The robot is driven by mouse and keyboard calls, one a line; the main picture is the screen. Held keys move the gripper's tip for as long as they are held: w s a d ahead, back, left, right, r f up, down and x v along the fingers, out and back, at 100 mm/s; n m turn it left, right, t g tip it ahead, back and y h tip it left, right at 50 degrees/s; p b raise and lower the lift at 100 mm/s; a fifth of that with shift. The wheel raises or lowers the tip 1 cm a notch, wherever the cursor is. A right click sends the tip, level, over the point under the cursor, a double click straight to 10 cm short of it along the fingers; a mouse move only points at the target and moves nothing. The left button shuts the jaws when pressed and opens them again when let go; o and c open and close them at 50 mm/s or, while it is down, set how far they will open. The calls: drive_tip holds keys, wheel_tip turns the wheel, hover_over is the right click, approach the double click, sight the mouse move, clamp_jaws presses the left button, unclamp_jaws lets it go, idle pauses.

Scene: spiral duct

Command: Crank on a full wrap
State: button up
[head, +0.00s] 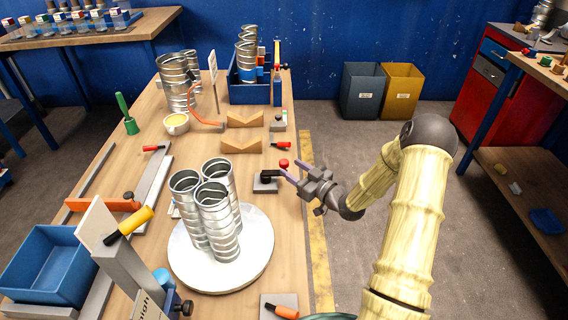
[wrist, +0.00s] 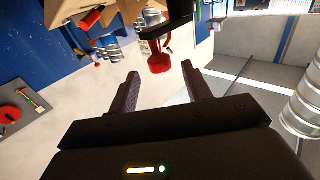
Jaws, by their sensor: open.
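A black crank (head: 271,174) with a red knob (head: 284,163) sits on a small grey block at the table's right edge. The knob also shows in the wrist view (wrist: 160,63). My gripper (head: 290,169) is open, with its fingers pointing at the knob from the right. In the wrist view the knob appears between and slightly beyond the fingertips; I cannot tell whether either finger touches it. A round white turntable (head: 256,265) lies to the front left of the crank. Several ribbed metal duct pieces (head: 217,200) stand upright on it in a cluster.
Two tan V-shaped blocks (head: 243,119) and a red-handled tool (head: 281,145) lie behind the crank. More ducts (head: 176,88) and a blue crate (head: 250,92) stand farther back. A blue bin (head: 52,262) is at left. The floor right of the table is open.

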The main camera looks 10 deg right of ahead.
sight(284, 161)
drive_tip(key=shift+x, duration=2.35)
clamp_jaws()
